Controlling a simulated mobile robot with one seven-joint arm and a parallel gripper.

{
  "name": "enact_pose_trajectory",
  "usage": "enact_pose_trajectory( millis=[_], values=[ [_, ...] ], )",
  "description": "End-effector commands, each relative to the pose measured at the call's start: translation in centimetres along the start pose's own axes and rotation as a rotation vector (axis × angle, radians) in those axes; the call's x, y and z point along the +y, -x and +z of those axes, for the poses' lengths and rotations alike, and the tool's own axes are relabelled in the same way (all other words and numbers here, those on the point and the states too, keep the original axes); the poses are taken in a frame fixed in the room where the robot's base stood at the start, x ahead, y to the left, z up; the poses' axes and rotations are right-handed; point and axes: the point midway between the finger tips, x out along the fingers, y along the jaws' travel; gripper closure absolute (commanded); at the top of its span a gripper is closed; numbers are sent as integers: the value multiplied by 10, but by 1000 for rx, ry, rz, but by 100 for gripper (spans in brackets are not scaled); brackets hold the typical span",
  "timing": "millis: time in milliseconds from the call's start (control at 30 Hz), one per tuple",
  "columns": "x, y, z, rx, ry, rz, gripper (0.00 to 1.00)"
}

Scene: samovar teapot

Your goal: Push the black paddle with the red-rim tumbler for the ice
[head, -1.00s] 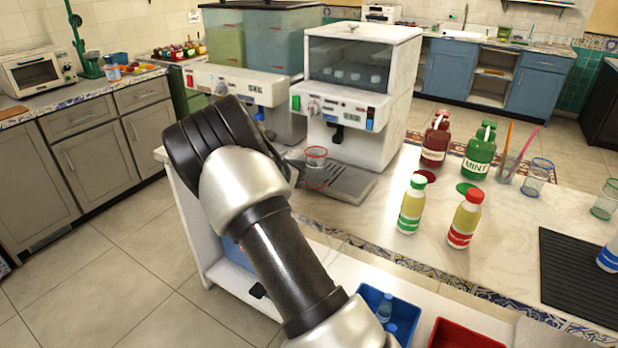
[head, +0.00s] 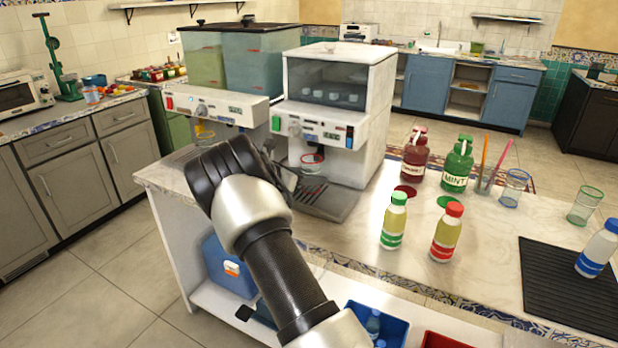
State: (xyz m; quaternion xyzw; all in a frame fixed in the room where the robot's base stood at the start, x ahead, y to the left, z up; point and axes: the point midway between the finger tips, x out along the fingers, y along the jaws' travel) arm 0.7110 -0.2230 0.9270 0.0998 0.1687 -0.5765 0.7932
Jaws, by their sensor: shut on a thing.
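The red-rim tumbler (head: 312,166) is a clear glass with a red rim. It stands upright in front of the ice machine (head: 352,152), below its control panel and above the drip tray. My gripper (head: 287,182) comes from the left and is shut on the tumbler; my wrist partly hides the fingers. The black paddle is a small dark shape under the panel, mostly hidden behind the tumbler rim. I cannot tell whether the rim touches it.
A grey drip tray (head: 330,203) lies under the tumbler. The drink dispenser (head: 218,112) stands close on the left. Green-capped (head: 394,222) and red-capped (head: 447,233) bottles stand to the right on the counter. Syrup bottles (head: 457,165) stand behind them.

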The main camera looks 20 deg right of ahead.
Motion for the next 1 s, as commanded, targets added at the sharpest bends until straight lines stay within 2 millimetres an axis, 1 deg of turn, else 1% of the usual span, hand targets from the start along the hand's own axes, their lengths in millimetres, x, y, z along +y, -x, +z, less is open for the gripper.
enact_pose_trajectory(
  millis=[267, 867, 1000],
  values=[
    [0, 0, 0, 0, 0, 0, 79],
    [6, -16, 7, 0, -1, -1, 80],
    [6, -16, 7, 0, 0, -1, 79]
  ],
)
